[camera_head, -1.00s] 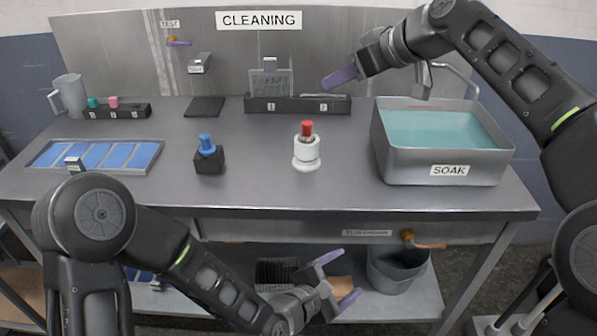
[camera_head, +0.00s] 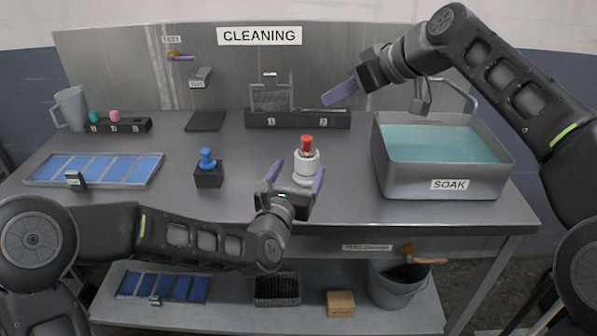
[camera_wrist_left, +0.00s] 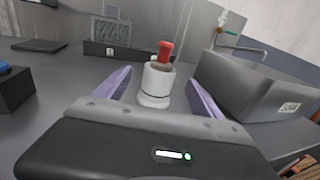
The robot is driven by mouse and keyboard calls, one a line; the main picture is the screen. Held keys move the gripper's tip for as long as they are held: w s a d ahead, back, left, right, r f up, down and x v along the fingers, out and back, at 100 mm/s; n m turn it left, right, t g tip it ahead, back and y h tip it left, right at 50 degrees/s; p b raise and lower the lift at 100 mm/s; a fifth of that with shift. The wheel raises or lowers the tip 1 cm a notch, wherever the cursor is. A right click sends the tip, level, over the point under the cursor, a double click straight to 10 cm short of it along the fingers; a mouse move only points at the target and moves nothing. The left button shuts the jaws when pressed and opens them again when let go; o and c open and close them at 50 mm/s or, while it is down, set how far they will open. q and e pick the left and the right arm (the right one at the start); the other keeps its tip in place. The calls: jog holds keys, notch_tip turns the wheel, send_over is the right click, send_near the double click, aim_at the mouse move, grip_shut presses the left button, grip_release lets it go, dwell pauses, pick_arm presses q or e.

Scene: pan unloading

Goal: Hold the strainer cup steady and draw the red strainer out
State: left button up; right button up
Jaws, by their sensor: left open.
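The white strainer cup (camera_head: 306,167) stands upright on the steel table, and the red strainer (camera_head: 307,145) sits in its top. The cup (camera_wrist_left: 156,84) and the red strainer top (camera_wrist_left: 165,50) also show in the left wrist view. My left gripper (camera_head: 295,180) is open, just in front of the cup. In the left wrist view its purple fingers lie to either side of the cup, which is ahead between them and appears not gripped. My right gripper (camera_head: 341,95) hangs above the table behind the cup, away from it; only one purple finger shows clearly.
A soak basin (camera_head: 434,184) of greenish liquid stands right of the cup. A black block with a blue-topped piece (camera_head: 208,177) is to the left. A slotted black rack (camera_head: 298,120) lies behind. A blue-panelled tray (camera_head: 95,168) is at the far left.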

aim_at(305, 159)
pick_arm(q)
jog(key=shift+w, duration=0.1)
jog(key=x, duration=0.7)
jog(key=shift+w+d, duration=0.15)
jog(key=shift+w, duration=0.1)
jog(key=shift+c, duration=0.5)
